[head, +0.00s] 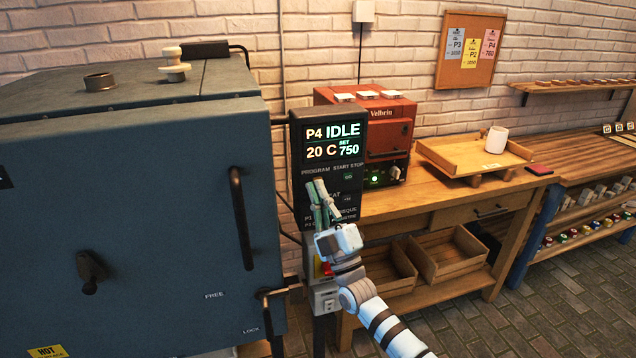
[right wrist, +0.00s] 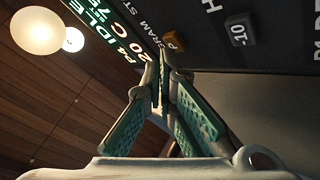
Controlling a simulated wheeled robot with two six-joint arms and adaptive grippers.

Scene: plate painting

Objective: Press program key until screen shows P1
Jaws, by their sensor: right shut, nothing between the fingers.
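The kiln controller (head: 300,172) is a dark panel with a lit screen (head: 333,141) that reads P4 IDLE, 20 C, SET 750. My right gripper (head: 320,186) is in front of the panel, just below the PROGRAM label, and hides the program key in the head view. In the right wrist view my right gripper (right wrist: 162,68) is shut and empty. Its tips are close to an orange-brown key marked P (right wrist: 174,42); I cannot tell whether they touch it. A dark key marked -10 (right wrist: 240,30) is to its right. My left gripper is not in view.
A large blue-grey kiln (head: 130,220) with a handle stands left of the panel. A red Velbrin box (head: 375,100) and a wooden tray (head: 450,155) are on the workbench at right. Wooden bins (head: 450,260) sit below. A board (head: 470,50) with P3, P2, P4 cards hangs behind.

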